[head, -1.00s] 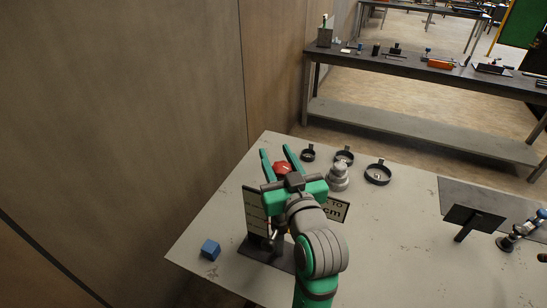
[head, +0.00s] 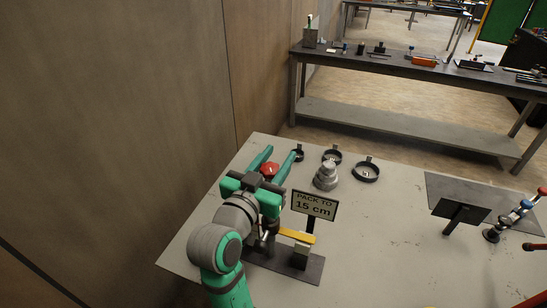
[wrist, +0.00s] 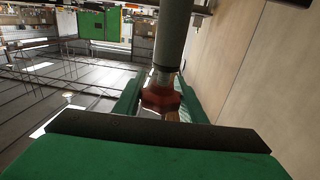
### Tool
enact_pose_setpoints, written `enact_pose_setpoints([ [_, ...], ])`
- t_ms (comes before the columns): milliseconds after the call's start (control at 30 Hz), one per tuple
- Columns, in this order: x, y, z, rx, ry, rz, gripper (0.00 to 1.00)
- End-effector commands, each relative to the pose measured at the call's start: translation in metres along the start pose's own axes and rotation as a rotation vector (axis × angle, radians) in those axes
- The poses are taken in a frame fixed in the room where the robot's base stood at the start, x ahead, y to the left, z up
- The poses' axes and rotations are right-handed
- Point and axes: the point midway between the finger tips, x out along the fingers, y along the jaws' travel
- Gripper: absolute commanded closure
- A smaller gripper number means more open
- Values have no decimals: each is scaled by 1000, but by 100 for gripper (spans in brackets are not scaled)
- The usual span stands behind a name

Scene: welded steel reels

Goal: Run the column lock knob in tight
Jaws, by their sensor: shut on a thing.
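The column lock knob (head: 269,170) is red and sits between the green fingers of my gripper (head: 279,156) in the head view. In the wrist view the red lobed knob (wrist: 161,97) is on the end of a thin shaft, by a thick grey column (wrist: 174,35). The fingers of my gripper (wrist: 158,98) lie on both sides of the knob and are shut on it. Most of the column is hidden behind my gripper and arm in the head view. How deep the knob sits cannot be told.
A sign reading "PACK TO 15 cm" (head: 314,205) and a yellow bar (head: 296,236) stand right of my arm. Behind are a stepped grey stack (head: 326,177) and black rings (head: 366,173). A wall (head: 120,120) rises on the left.

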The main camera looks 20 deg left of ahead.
Motion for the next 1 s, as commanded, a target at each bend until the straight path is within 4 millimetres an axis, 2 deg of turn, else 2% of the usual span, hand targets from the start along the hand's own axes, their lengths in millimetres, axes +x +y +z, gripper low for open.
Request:
enact_pose_setpoints([
  [467,-3,13,0,-3,0,431,85],
  [1000,-14,30,0,-3,-1,949,85],
])
